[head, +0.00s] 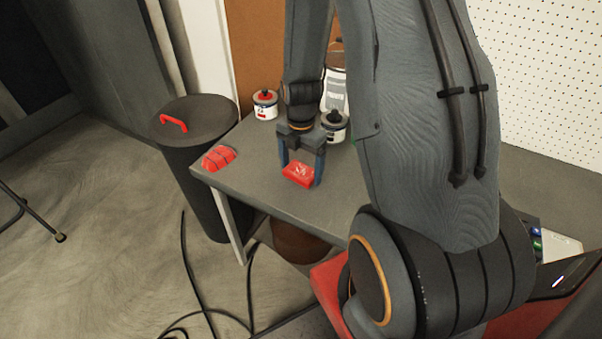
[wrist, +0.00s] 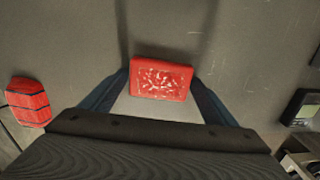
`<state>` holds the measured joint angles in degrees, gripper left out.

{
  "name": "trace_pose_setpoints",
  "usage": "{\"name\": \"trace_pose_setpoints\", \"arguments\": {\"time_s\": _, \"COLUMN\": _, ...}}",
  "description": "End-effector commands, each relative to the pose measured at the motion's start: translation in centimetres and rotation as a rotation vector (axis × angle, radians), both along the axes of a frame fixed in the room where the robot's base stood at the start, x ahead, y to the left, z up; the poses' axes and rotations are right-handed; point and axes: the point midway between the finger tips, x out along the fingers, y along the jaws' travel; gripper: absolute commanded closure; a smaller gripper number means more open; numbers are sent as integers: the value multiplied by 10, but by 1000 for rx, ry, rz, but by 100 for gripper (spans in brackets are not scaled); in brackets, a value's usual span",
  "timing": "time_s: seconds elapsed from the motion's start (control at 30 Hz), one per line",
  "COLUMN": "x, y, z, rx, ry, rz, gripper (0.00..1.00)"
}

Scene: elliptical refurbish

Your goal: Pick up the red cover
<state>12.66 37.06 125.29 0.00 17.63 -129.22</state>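A red block-like piece (head: 298,175) with pale marks on its top is between the two fingers of my gripper (head: 302,172), over the grey table. In the wrist view the same red piece (wrist: 160,79) spans the space between the fingertips, with one finger close to each side. I cannot tell whether the fingers press on it or whether it rests on the table. A second red piece (head: 219,157), rounded with dark lines, lies near the table's left corner and shows at the left in the wrist view (wrist: 27,101). I cannot tell which piece is the cover.
The grey table (head: 250,170) has bare room between the red pieces. A dark bin (head: 200,120) with a red handle is left.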

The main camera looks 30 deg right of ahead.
Motion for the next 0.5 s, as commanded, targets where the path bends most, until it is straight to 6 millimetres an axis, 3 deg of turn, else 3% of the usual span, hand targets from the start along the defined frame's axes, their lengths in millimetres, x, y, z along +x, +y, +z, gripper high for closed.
{"name": "trace_pose_setpoints", "arguments": {"time_s": 0.03, "x": 0, "y": 0, "z": 0, "rx": 0, "ry": 0, "rz": 0, "gripper": 28}}
{"name": "trace_pose_setpoints", "arguments": {"time_s": 0.2, "x": 0, "y": 0, "z": 0, "rx": 0, "ry": 0, "rz": 0, "gripper": 56}}
{"name": "trace_pose_setpoints", "arguments": {"time_s": 0.5, "x": 0, "y": 0, "z": 2, "rx": 0, "ry": -1, "rz": 0, "gripper": 56}}
